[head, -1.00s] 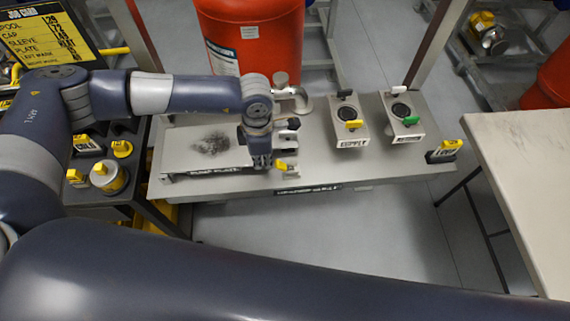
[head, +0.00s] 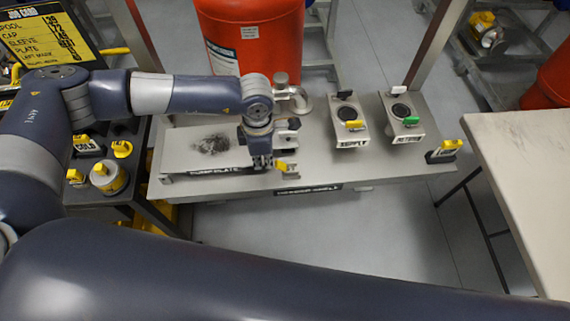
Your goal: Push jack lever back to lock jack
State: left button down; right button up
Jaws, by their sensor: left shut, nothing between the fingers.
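My left gripper (head: 262,161) is shut and points down over the front edge of the grey bench, at the right end of a flat plate with a dark smudge (head: 212,143). Nothing shows between its fingers. A small yellow lever (head: 287,167) is just right of the fingertips, by a metal bracket; I cannot tell whether they touch. No label that I can read marks it as the jack lever. The gripper and wrist hide part of the hardware behind. My right gripper is not in view.
The bench (head: 320,176) also holds two round-holed fixtures, one with a yellow lever (head: 354,125), one with a green lever (head: 411,120). A yellow-topped block (head: 447,148) sits at its right end. A red cylinder (head: 252,38) stands behind. A pale table (head: 525,190) is at right.

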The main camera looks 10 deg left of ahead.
aim_at(276, 163)
pick_arm(q)
jog(key=shift+d, duration=0.15)
jog(key=shift+w+d+b, duration=0.3)
jog(key=shift+d+b, duration=0.3)
jog(key=shift+d, duration=0.35)
jog(key=shift+w+d, duration=0.15)
jog(key=shift+d, duration=0.15)
jog(key=shift+d, duration=0.1)
jog(key=shift+w+d+b, duration=0.2)
jog(key=shift+d+b, duration=0.2)
jog(key=shift+d, duration=0.2)
jog(key=shift+w+d+b, duration=0.15)
jog(key=shift+d+b, duration=0.2)
jog(key=shift+d, duration=0.2)
